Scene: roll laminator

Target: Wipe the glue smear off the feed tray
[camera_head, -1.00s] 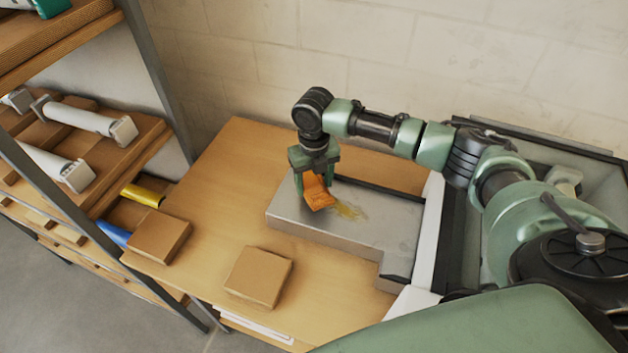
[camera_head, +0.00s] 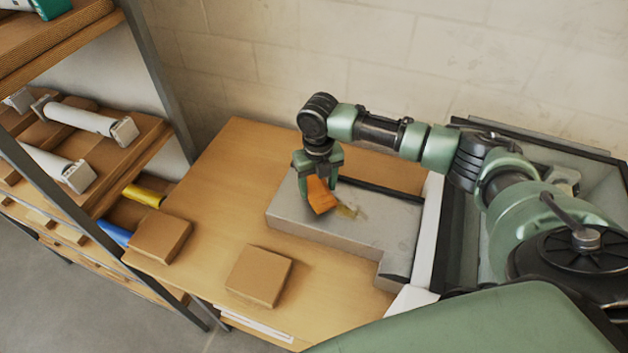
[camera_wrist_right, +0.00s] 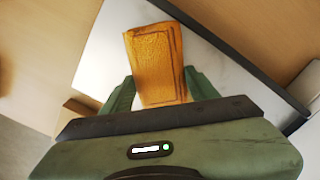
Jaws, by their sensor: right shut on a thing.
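The feed tray (camera_head: 350,235) is a grey metal plate on the wooden table; it also shows in the right wrist view (camera_wrist_right: 100,60). A small yellowish glue smear (camera_head: 352,212) lies on it, partly hidden by the orange cloth or sponge (camera_head: 320,196). My right gripper (camera_head: 318,180) is shut on this orange piece, low over the tray at the smear's left edge. In the right wrist view the orange piece (camera_wrist_right: 155,65) sits between the fingers (camera_wrist_right: 160,90) and hides the smear. I cannot tell for sure whether it touches the tray. My left gripper is out of view.
Two cardboard boxes, one (camera_head: 259,276) in front and one (camera_head: 158,236) at left, lie on the table (camera_head: 232,190). A shelf rack (camera_head: 80,150) with white rollers stands at left. The white and black laminator edge (camera_head: 430,235) borders the tray at right.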

